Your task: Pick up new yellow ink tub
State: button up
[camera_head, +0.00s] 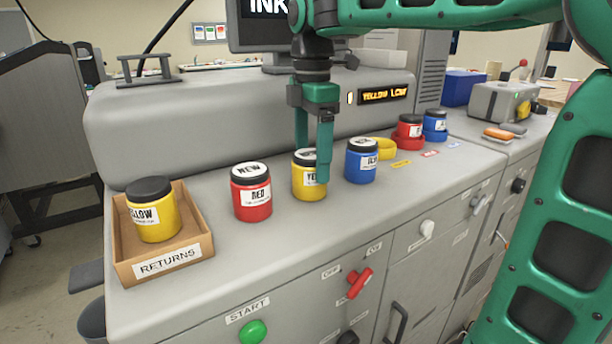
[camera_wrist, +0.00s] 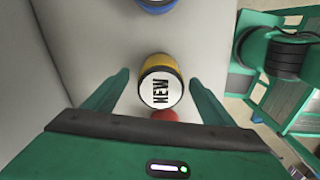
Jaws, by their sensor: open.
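The new yellow ink tub (camera_head: 310,183) stands upright on the grey counter, between a red tub and a blue tub. Its black lid with a white NEW label shows in the wrist view (camera_wrist: 160,88). My gripper (camera_head: 314,165) is open above and around this tub, pointing down. In the wrist view the fingers are on either side of the lid, with gaps showing. Another yellow tub (camera_head: 153,215) stands in the cardboard RETURNS box (camera_head: 205,251) at the left.
A red NEW tub (camera_head: 252,198) stands left of the yellow one and a blue tub (camera_head: 361,166) right. An empty yellow ring (camera_head: 381,150) and red and blue tubs in rings lie farther right. The machine's raised body (camera_head: 200,120) is behind. A display (camera_head: 384,93) reads YELLOW LOW.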

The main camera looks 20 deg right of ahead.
aim_at(310, 174)
jog(key=f, duration=0.4)
jog(key=shift+a+f, duration=0.1)
jog(key=shift+a, duration=0.1)
jog(key=c, duration=1.4)
jog(key=shift+o, duration=0.2)
